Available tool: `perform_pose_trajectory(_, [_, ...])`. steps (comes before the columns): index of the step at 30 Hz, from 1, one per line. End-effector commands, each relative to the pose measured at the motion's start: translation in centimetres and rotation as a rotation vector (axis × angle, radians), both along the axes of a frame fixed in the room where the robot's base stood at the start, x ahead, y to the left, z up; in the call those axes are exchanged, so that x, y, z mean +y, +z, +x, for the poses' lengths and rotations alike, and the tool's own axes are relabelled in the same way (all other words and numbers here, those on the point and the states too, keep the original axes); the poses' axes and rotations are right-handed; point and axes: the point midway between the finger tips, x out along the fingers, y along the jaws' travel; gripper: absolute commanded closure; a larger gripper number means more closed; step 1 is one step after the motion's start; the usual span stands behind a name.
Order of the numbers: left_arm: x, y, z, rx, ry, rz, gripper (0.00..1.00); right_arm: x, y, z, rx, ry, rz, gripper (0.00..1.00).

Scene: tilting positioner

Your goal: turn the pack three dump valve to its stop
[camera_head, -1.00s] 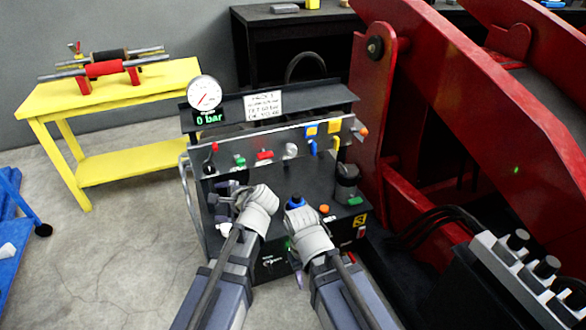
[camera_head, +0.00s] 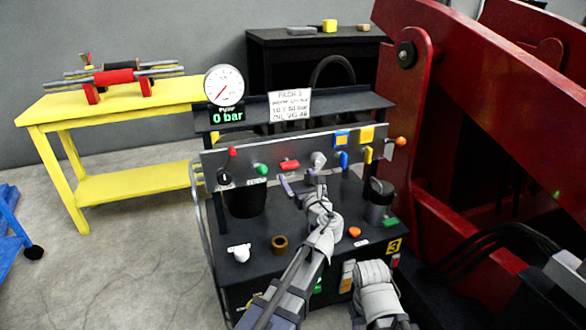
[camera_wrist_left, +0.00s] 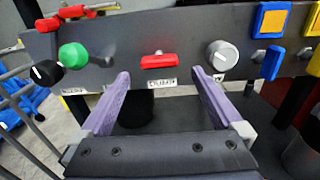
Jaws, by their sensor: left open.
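The red bar handle (camera_head: 290,165) sits level on the grey upright panel (camera_head: 226,159) of the pack marked 3. In the left wrist view the red handle (camera_wrist_left: 158,61) has a small blurred label under it. My left gripper (camera_head: 304,188) is open in front of the panel, below and a little right of the handle. In the left wrist view its two purple fingers (camera_wrist_left: 160,73) point at the panel, either side of the handle and apart from it, with nothing between them. My right gripper (camera_head: 372,278) is low at the pack's front; its fingers are hidden.
A green knob (camera_head: 261,169) and a grey round knob (camera_head: 318,159) flank the handle. The gauge (camera_head: 224,85) has a 0 bar display below it. A black cup (camera_head: 244,202), a brown ring (camera_head: 280,243) and a dark canister (camera_head: 379,200) stand on the deck. A red frame (camera_head: 430,110) rises at right.

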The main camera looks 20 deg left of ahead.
Motion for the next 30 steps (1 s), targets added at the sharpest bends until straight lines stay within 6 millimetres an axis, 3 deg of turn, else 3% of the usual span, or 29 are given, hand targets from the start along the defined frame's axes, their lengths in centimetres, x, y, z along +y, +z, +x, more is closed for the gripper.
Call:
perform_pose_trajectory(15, [3.7,0.0,5.6,-0.001,0.003,-0.003,0.0,0.0,0.0,0.0,0.0,0.0,0.0,0.5])
perform_pose_trajectory(26, [4.3,0.0,6.3,-0.001,0.001,-0.004,0.0,0.0,0.0,0.0,0.0,0.0,0.0,0.5])
perform_pose_trajectory(30, [4.3,0.0,6.2,-0.001,0.001,-0.004,0.15,0.0,0.0,0.0,0.0,0.0,0.0,0.5])
